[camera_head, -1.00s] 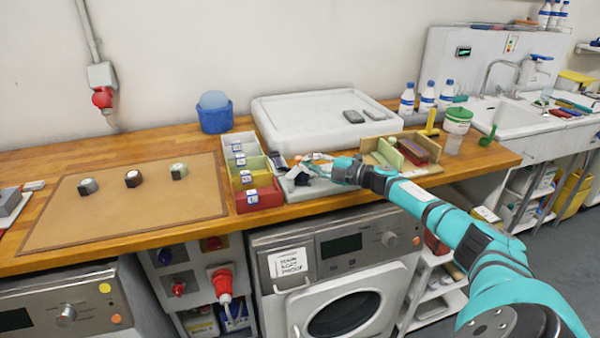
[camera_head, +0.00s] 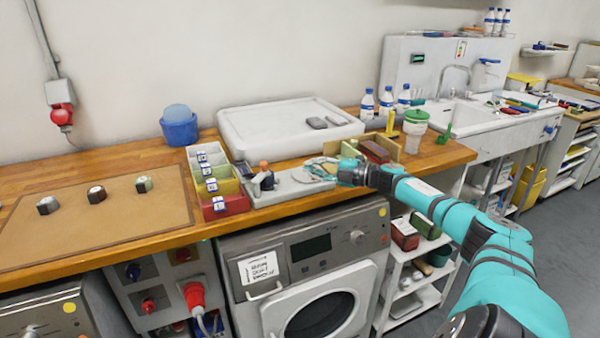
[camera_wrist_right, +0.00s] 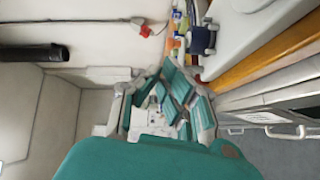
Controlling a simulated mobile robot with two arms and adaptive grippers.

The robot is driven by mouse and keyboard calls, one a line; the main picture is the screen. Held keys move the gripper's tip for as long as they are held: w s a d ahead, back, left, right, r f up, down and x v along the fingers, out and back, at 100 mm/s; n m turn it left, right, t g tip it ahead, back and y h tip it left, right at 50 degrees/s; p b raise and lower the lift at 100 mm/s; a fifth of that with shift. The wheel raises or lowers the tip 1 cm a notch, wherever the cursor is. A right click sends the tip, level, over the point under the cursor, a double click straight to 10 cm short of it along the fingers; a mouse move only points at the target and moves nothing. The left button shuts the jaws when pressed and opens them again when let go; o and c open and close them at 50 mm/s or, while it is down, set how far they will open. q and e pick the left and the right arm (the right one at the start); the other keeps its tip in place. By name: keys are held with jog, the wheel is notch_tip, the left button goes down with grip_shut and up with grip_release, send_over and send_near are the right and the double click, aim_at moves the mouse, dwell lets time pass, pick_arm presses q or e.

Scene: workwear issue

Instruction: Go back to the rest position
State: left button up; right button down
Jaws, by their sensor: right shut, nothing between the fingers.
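My right gripper (camera_head: 322,167) is shut and empty above the worktop, at the right part of a light grey tray (camera_head: 290,190). Its teal arm comes in from the lower right. In the right wrist view the gripper's linkage shows at the middle (camera_wrist_right: 160,105), behind a large teal arm cover. A small dark item with an orange-brown top (camera_head: 265,177) stands on the grey tray, left of the gripper and apart from it. My left gripper is in neither view.
A row of labelled bins (camera_head: 224,202) stands left of the tray. A wooden box (camera_head: 372,150), bottles (camera_head: 385,100) and a green-lidded cup (camera_head: 415,125) stand to the right. A washing machine (camera_head: 310,262) is below.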

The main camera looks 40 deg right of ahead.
jog(key=shift+d+f, duration=0.1)
jog(key=shift+d, duration=0.05)
dwell(0.3)
